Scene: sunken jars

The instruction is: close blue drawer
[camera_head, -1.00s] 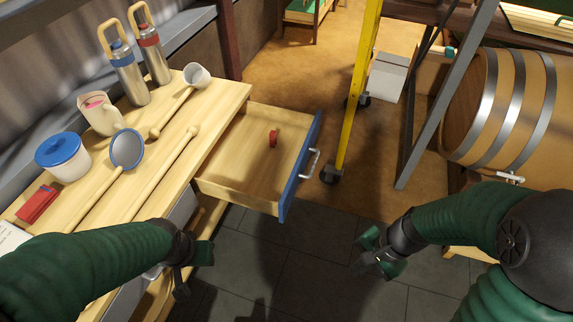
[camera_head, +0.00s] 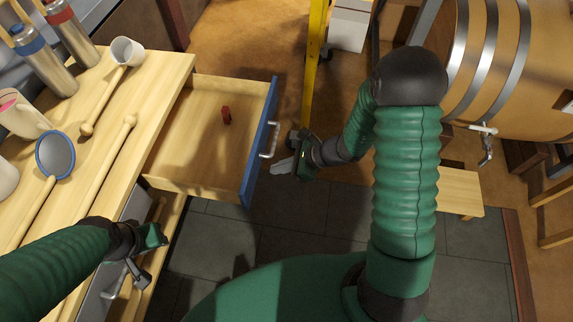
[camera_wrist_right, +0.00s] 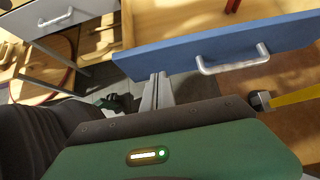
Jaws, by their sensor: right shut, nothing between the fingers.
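The blue-fronted drawer (camera_head: 259,145) is pulled out of the wooden workbench. Its bare wooden inside shows, and a small red thing (camera_head: 226,115) lies in it. A metal handle (camera_head: 269,140) is on the blue front. My right gripper (camera_head: 280,168) is shut and empty, just outside the front and near the handle. In the right wrist view the shut fingertips (camera_wrist_right: 160,82) are by the lower edge of the blue front (camera_wrist_right: 215,52), left of the handle (camera_wrist_right: 233,62); contact is unclear. My left gripper (camera_head: 152,258) looks open and empty by the workbench's lower front.
The workbench top (camera_head: 95,120) holds flasks, a mug and long-handled tools. A grey drawer (camera_head: 128,212) is below and left of the open drawer. A yellow post (camera_head: 316,70) stands beyond the drawer and a barrel (camera_head: 505,75) at the right. Grey floor is clear in front.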

